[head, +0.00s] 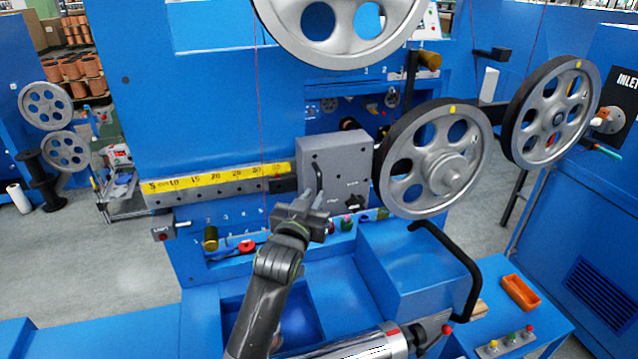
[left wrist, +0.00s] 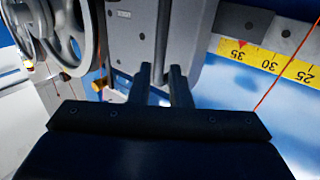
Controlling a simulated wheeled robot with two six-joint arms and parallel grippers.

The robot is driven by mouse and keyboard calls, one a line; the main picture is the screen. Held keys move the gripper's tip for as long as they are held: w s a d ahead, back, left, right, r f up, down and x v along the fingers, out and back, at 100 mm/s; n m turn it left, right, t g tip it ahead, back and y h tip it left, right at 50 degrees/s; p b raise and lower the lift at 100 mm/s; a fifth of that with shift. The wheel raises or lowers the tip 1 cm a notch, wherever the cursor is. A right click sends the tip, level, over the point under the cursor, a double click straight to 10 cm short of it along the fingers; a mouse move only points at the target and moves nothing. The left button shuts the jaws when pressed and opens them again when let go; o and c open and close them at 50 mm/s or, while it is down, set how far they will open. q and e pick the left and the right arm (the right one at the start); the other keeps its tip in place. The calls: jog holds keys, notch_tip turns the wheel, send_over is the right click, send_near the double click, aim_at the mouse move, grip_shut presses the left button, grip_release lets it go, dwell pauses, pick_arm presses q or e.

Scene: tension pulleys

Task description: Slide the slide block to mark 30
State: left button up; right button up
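The grey slide block (head: 335,160) sits at the right end of the rail, with an upright dark handle (head: 319,180) on its front. The yellow scale (head: 215,178) runs left from the block, numbers rising toward it. In the left wrist view the scale (left wrist: 300,72) shows 25, 30 and 35, with a small red mark (left wrist: 241,43) close to 35. My left gripper (head: 316,200) is at the handle. In the left wrist view the handle (left wrist: 163,40) lies between the narrowly spaced fingers (left wrist: 161,78), which appear closed on it; slight contact detail is unclear. My right gripper is not visible.
Large grey pulleys hang above (head: 340,48) and stand close to the right of the block (head: 440,160). A black curved tube (head: 462,260) rises at the lower right. An orange tray (head: 520,292) lies on the blue bench. The rail left of the block looks clear.

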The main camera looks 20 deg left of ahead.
aim_at(318, 189)
pick_arm(q)
jog(key=w, duration=0.4)
jog(key=shift+w+p, duration=0.2)
jog(key=shift+p, duration=0.15)
jog(key=shift+w, duration=0.4)
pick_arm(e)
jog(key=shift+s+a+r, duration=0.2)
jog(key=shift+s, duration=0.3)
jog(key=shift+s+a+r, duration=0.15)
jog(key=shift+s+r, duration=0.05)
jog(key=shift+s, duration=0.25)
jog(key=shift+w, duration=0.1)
pick_arm(q)
jog(key=c, duration=0.4)
grip_shut()
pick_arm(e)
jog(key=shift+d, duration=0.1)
